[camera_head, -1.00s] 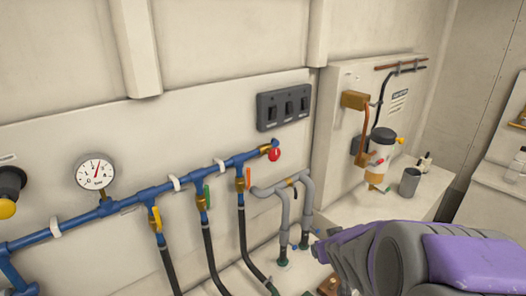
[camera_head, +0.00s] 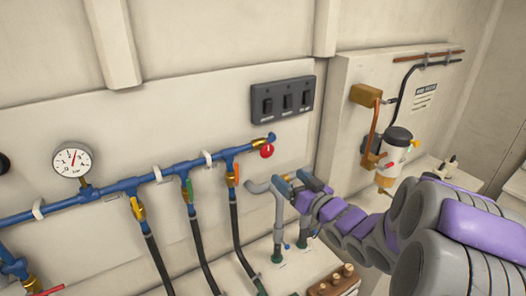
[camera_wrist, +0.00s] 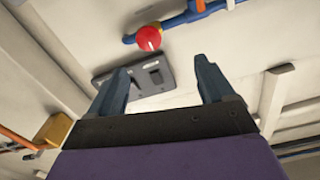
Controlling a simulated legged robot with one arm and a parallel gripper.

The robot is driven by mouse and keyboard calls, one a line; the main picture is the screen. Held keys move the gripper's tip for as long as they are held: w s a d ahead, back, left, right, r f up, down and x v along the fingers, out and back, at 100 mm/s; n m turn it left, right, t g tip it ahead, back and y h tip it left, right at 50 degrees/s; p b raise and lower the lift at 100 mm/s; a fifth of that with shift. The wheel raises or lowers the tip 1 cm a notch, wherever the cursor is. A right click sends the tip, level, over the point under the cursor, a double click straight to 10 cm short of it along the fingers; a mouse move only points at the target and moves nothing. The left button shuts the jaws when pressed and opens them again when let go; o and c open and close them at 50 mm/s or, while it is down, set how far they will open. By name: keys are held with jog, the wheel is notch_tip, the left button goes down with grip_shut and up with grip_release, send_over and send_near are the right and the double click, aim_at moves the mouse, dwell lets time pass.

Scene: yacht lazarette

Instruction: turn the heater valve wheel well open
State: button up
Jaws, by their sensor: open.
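A round red knob (camera_head: 267,151) sits at the right end of the blue pipe manifold (camera_head: 110,190). It also shows in the wrist view (camera_wrist: 149,38), above the fingers. I cannot read a label marking it as the heater valve wheel. My gripper (camera_head: 297,183) is open and empty, below and right of the red knob, in front of the grey bent pipes (camera_head: 278,215). In the wrist view its two blue-grey fingers (camera_wrist: 160,65) stand well apart with nothing between them. My gripper hides the upper part of the grey pipes.
Yellow, green and orange levers (camera_head: 188,188) sit on the manifold above black hoses (camera_head: 243,250). A pressure gauge (camera_head: 72,160) is at left. A black switch panel (camera_head: 283,100) is on the wall above. A filter unit (camera_head: 392,150) and its bracket stand at right.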

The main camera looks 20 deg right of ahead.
jog(key=w, duration=0.3)
send_near(269, 153)
jog(key=w+d, duration=0.1)
jog(key=w, duration=0.1)
jog(key=w+a, duration=0.1)
jog(key=w, duration=0.1)
jog(key=w+a+b, duration=0.1)
jog(key=w+a, duration=0.2)
jog(key=w, duration=0.2)
jog(key=shift+a+r, duration=0.1)
jog(key=shift+a, duration=0.2)
jog(key=shift+w+d+r, duration=0.1)
jog(key=shift+w+d, duration=0.1)
jog(key=shift+w, duration=0.1)
jog(key=shift+w+d+f, duration=0.25)
jog(key=shift+w+d, duration=0.4)
jog(key=shift+d, duration=0.3)
jog(key=shift+s+a+r, duration=0.15)
jog(key=shift+a, duration=0.65)
jog(key=shift+c, duration=1.2)
jog(key=c, duration=0.3)
jog(key=shift+d, duration=0.4)
jog(key=c, duration=0.3)
jog(key=shift+c, duration=0.8)
jog(key=shift+a, duration=0.15)
